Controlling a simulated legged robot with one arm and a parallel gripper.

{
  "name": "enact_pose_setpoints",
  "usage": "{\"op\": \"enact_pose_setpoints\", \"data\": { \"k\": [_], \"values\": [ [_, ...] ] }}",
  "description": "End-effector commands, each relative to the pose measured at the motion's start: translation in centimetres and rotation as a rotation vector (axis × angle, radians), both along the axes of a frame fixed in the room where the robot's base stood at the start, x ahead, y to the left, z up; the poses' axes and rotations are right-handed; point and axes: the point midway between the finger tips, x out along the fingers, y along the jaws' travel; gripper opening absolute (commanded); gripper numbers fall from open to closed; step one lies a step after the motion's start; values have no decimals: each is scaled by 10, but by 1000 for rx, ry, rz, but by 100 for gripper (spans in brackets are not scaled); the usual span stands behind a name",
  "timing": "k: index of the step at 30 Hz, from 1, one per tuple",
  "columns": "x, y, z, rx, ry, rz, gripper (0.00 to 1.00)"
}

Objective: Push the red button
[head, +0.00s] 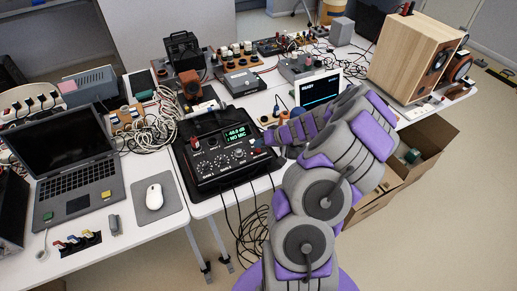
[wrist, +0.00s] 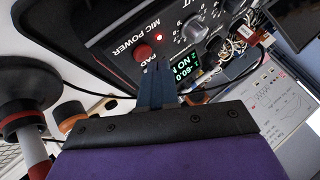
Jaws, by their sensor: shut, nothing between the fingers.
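The red button (wrist: 144,52) shows in the wrist view as a round red cap on a black panel, between the printed words MIC POWER and PAD. It is on the black audio device (head: 212,168), which lies on the white table and has a lit display (wrist: 185,69) reading -60.0 and NO MIC. My gripper (wrist: 158,68) is shut and empty. Its dark fingertips are beside the button in the wrist view, slightly right of and below it; I cannot tell whether they touch the panel. In the head view my arm reaches the device's right edge, and I cannot make out the button clearly.
A laptop (head: 74,160) and a mouse (head: 154,196) are left of the device. A wooden speaker (head: 412,58) stands at the right, with a lit monitor (head: 319,89) behind my arm. Cables lie around the device and hang below the table. A cardboard box (head: 432,148) is on the floor.

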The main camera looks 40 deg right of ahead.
Motion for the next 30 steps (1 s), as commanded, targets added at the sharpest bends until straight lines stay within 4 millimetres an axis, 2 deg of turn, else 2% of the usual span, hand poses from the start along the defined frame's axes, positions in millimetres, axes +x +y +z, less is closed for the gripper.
{"op": "enact_pose_setpoints", "data": {
  "k": [3, 16, 30],
  "values": [
    [0, -1, 6, 0, -1, -1, 0],
    [0, -1, 11, 0, -1, -1, 0],
    [0, -1, 53, -2, -2, 0, 0]
  ]
}}
